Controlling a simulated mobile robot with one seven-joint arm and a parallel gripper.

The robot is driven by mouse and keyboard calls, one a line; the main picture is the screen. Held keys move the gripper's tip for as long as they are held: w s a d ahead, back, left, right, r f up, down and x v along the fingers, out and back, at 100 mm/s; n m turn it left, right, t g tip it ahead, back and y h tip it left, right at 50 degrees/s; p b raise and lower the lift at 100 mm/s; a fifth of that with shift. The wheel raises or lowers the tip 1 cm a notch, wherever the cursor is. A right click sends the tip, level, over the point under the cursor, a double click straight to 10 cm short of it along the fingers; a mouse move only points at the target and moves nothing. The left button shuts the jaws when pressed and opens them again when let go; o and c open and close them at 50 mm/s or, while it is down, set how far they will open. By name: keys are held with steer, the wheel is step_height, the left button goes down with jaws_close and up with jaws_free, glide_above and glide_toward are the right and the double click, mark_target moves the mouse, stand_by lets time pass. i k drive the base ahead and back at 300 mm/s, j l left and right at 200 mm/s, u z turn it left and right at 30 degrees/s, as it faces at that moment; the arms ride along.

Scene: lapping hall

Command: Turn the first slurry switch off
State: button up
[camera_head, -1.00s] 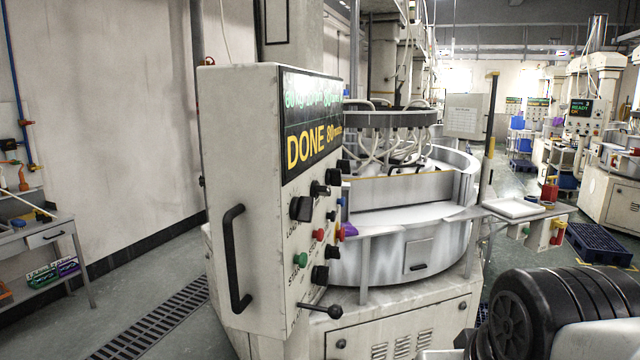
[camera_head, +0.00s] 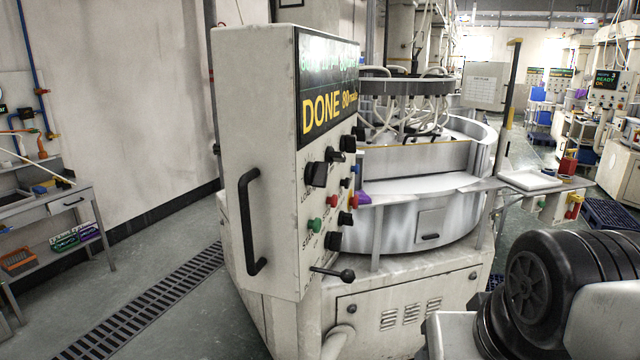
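The control panel of the first lapping machine (camera_head: 262,165) stands at the centre-left, seen at a steep angle. Its screen (camera_head: 328,85) reads "DONE 80" in orange under a green line. Below the screen are several black knobs and switches (camera_head: 316,174), a red button (camera_head: 332,201), a green button (camera_head: 314,225) and a small blue part. A black lever with a ball end (camera_head: 334,274) sticks out at the bottom. The labels are too small to tell which control is the slurry switch or how it is set. My gripper is not in view; a black ribbed part of my arm shows at lower right.
The round lapping machine (camera_head: 420,215) stands right behind the panel, with a white tray (camera_head: 530,180) beside it. A workbench (camera_head: 45,210) is at the left. A floor grating (camera_head: 150,300) crosses open floor. A blue pallet (camera_head: 610,215) lies at the right.

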mark_target(333, 241)
steer(key=i, duration=0.8)
steer(key=l, duration=0.45)
steer(key=j, duration=0.25)
steer(key=i+j, duration=0.15)
steer(key=j, duration=0.1)
